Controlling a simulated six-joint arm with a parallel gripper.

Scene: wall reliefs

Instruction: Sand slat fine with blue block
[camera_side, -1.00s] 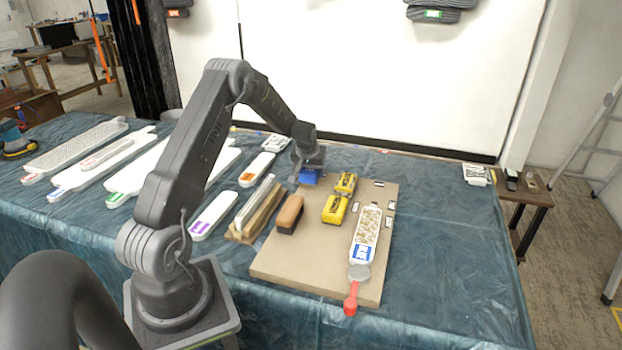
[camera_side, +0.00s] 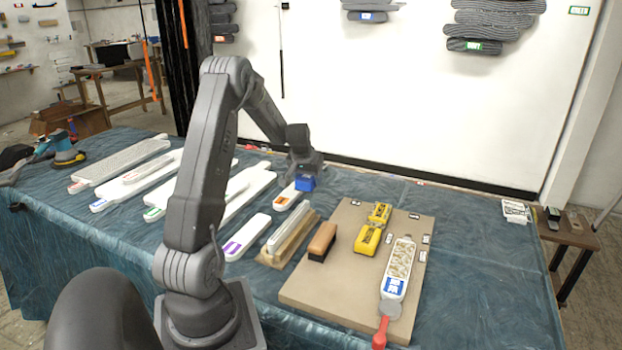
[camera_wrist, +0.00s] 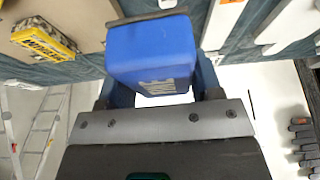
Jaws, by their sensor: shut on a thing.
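My gripper (camera_side: 304,170) is shut on a blue block (camera_side: 305,184), held above the table beyond the back left corner of the board (camera_side: 318,285). In the wrist view the blue block (camera_wrist: 152,55) fills the middle, between the fingers. A white slat with an orange label (camera_side: 287,198) lies close by, partly behind the block; part of it shows in the wrist view (camera_wrist: 225,12). A white slat with a blue label and a pale textured top (camera_side: 400,262) lies on the board, with a red-handled clamp (camera_side: 381,332) at its near end. I cannot tell which slat is called fine.
Yellow blocks (camera_side: 368,240) and a brown-topped brush or block (camera_side: 322,242) sit on the board. A slat in a wooden holder (camera_side: 288,238) and a purple-labelled slat (camera_side: 246,237) lie left of it. Several more slats lie farther left.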

